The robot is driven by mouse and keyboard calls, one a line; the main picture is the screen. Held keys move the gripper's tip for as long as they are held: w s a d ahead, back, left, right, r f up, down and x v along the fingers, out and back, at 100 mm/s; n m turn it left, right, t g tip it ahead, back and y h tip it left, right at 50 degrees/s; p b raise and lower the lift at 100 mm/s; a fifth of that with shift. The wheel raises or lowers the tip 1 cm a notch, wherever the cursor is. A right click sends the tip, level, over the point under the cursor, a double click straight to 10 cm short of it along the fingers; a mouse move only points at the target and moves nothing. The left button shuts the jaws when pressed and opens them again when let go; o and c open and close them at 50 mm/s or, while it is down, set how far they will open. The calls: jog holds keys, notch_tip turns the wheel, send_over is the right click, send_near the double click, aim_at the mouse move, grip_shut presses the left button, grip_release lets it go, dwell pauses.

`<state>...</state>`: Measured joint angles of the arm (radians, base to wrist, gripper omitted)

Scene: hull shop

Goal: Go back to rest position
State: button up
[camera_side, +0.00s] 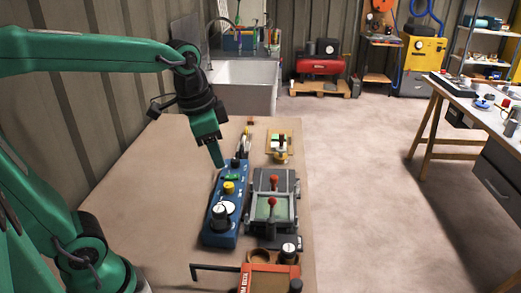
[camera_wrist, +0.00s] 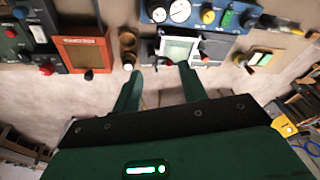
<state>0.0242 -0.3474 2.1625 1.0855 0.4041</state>
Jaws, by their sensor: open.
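My gripper (camera_side: 217,160) hangs from my green arm above the table (camera_side: 150,180), over the far end of a blue control panel (camera_side: 222,203). In the wrist view my gripper (camera_wrist: 160,75) shows two green fingers spread apart with nothing between them. The blue panel carries a yellow knob (camera_side: 228,187), a green switch (camera_side: 231,177) and round white-faced parts. It also shows at the top of the wrist view (camera_wrist: 232,28). Whether the fingertips touch anything is hard to tell, but they look clear of the panel.
A grey device with red-knobbed levers (camera_side: 272,204) stands right of the blue panel. An orange box (camera_side: 262,278) is at the near edge. A small yellow-based item (camera_side: 279,146) is farther back. A white sink (camera_side: 245,85) stands behind. The table's left part is bare.

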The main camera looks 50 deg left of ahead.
jog(key=s+f+n+t, duration=0.2)
jog(key=s+n, duration=0.3)
jog(key=s, duration=0.2)
jog(key=shift+a+t, duration=0.35)
jog(key=shift+t, duration=0.05)
jog(key=shift+s, duration=0.1)
dwell(0.6)
